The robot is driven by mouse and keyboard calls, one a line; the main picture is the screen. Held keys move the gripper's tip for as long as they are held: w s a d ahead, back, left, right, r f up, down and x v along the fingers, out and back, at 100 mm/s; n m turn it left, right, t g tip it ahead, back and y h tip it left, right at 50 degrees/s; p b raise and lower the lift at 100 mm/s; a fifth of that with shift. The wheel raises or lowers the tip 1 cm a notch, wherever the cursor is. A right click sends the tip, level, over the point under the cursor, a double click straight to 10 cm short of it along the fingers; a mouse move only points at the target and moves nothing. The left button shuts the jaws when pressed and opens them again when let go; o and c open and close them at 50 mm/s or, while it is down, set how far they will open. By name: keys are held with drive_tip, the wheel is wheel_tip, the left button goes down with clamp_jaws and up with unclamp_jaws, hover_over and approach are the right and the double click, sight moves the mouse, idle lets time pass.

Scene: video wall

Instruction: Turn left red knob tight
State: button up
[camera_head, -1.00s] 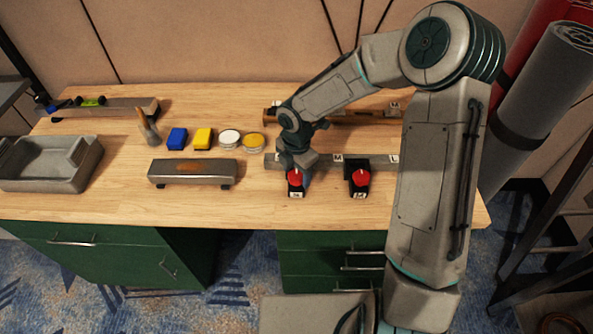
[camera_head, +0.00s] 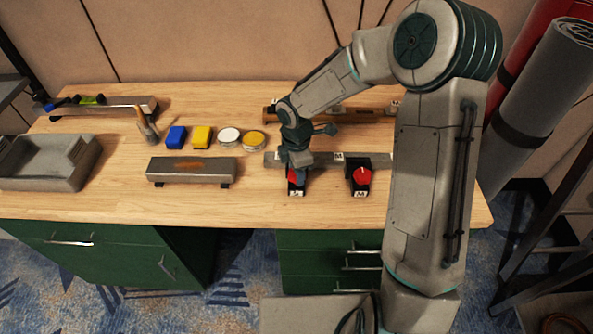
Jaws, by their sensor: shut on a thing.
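Two red knobs on black blocks stand at the front of a grey bar (camera_head: 368,161) on the wooden table. The left red knob (camera_head: 299,177) is mostly hidden behind my gripper (camera_head: 295,174), which points down over it and is shut on it. The white label at the front foot of its block shows. The right red knob (camera_head: 362,176) is in plain view on its black block, with nothing touching it.
A metal block on feet (camera_head: 191,170) lies left of the knobs. Behind it are a blue block (camera_head: 176,137), a yellow block (camera_head: 202,137), two round tins and a brush (camera_head: 147,127). A grey tray (camera_head: 48,163) is at far left. The table front is clear.

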drive_tip(key=m+b, duration=0.1)
drive_tip(key=m, duration=0.2)
drive_tip(key=shift+f+m, duration=0.1)
drive_tip(key=shift+m, duration=0.2)
drive_tip(key=m+b, duration=0.2)
drive_tip(key=m, duration=0.1)
drive_tip(key=shift+m, duration=0.3)
drive_tip(key=m+b, duration=0.2)
drive_tip(key=m, duration=0.2)
drive_tip(key=shift+m+b, duration=0.75)
drive_tip(key=shift+m, duration=1.15)
drive_tip(key=o, duration=1)
drive_tip(key=shift+c, duration=0.2)
drive_tip(key=shift+r, duration=0.2)
wheel_tip(320, 180, up, 14)
drive_tip(key=shift+f, duration=0.15)
